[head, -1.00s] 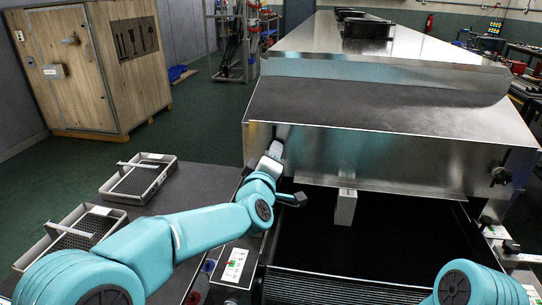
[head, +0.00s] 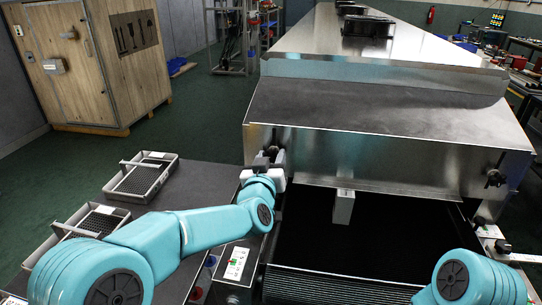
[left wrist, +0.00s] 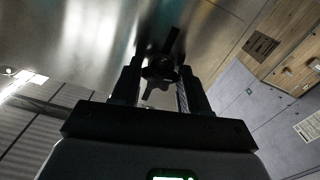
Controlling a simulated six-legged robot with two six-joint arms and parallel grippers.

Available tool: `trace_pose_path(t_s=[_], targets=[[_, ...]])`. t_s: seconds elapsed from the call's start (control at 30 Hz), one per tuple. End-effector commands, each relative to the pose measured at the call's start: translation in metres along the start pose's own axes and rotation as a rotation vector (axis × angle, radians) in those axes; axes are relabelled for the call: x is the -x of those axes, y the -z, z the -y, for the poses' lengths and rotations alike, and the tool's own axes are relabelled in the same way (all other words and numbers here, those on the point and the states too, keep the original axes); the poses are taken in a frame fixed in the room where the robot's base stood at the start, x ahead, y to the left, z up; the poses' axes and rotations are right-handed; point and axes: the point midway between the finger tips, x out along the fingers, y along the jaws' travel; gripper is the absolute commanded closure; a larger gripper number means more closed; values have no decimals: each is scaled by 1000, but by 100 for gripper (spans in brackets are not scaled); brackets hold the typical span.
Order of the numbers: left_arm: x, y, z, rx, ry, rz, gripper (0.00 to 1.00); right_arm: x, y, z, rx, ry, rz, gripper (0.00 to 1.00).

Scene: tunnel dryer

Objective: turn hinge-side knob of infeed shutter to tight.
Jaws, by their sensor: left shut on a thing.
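The steel infeed shutter (head: 390,160) hangs across the dryer's mouth. One dark knob sits near its left end; in the left wrist view this knob (left wrist: 160,68) is between my fingertips, with a dark bar above it. My left gripper (head: 267,158) is at this knob and shut on it; it also shows in the left wrist view (left wrist: 158,85). The gripper hides most of the knob in the head view. A second dark knob (head: 495,177) is on the shutter's right end, apart from any gripper. Only a link of my right arm shows, and its gripper is out of view.
A grey block (head: 343,207) hangs below the shutter's middle, over the dark conveyor belt (head: 315,225). Two wire-mesh trays (head: 166,160) lie on the side table at left. A small control panel (head: 236,264) is beside my left forearm. A wooden cabinet stands at back left.

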Motion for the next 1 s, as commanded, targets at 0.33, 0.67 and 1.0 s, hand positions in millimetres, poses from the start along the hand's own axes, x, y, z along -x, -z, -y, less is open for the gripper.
trace_pose_path(t_s=[0.33, 0.67, 1.0], targets=[[0, 2, 0, -168, 0, -3, 86, 7, 0, 2, 0, 0, 0, 70], [0, 1, 0, -210, 0, -3, 86, 8, 0, 3, 0, 0, 0, 70], [0, 1, 0, -210, 0, -3, 43, 8, 0, 3, 0, 0, 0, 70]])
